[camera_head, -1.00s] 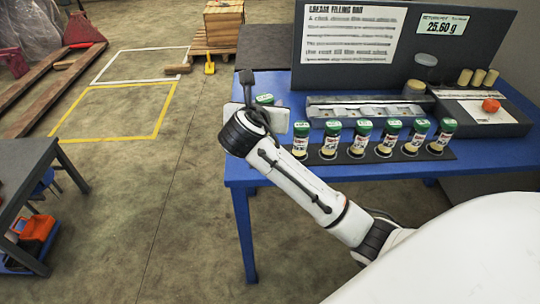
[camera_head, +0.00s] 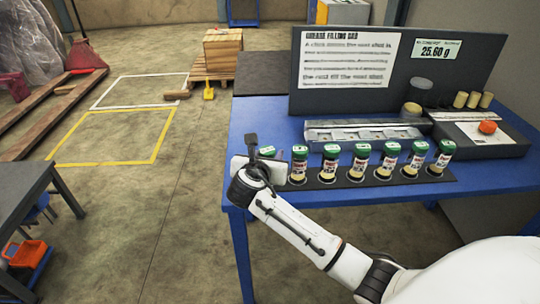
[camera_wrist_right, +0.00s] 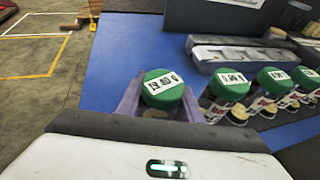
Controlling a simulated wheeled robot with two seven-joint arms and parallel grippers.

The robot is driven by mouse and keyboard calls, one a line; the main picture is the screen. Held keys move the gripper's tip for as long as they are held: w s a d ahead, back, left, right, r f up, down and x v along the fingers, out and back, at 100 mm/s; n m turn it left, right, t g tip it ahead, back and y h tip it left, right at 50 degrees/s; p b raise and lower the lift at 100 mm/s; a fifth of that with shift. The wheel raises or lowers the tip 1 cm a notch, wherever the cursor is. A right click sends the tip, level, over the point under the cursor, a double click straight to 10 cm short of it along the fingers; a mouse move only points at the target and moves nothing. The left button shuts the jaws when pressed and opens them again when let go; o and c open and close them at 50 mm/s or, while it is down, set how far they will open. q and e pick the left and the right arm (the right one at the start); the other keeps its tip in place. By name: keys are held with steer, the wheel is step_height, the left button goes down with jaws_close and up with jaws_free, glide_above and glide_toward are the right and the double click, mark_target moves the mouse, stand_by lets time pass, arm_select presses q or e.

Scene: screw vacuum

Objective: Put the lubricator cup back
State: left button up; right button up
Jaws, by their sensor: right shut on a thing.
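My right gripper (camera_wrist_right: 160,102) is shut on a lubricator cup (camera_wrist_right: 163,88) with a green, white-labelled lid; its two purple fingers flank the cup. In the head view this cup's lid (camera_head: 267,151) shows just past my wrist. Wrist and hand hide the cup's lower part, so I cannot tell whether it touches anything below. It is at the left end of a row of similar cups, just left of the nearest one (camera_head: 299,164). The row stands in a dark rack (camera_head: 405,182) on the blue table. My left gripper is in neither view.
Behind the row lies a grey tray (camera_head: 350,132). A dark console with an orange knob (camera_head: 487,127) is at the right, by small tan cylinders (camera_head: 473,100). A sign board (camera_head: 300,92) stands at the back. The blue table top (camera_head: 245,118) is bare left of the tray.

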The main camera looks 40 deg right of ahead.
steer(key=o, duration=1.2)
steer(key=shift+s+a+r, duration=0.2)
steer(key=shift+a+r, duration=0.05)
steer(key=p+v, duration=0.1)
steer(key=v, duration=1)
steer(key=shift+s+a, duration=0.15)
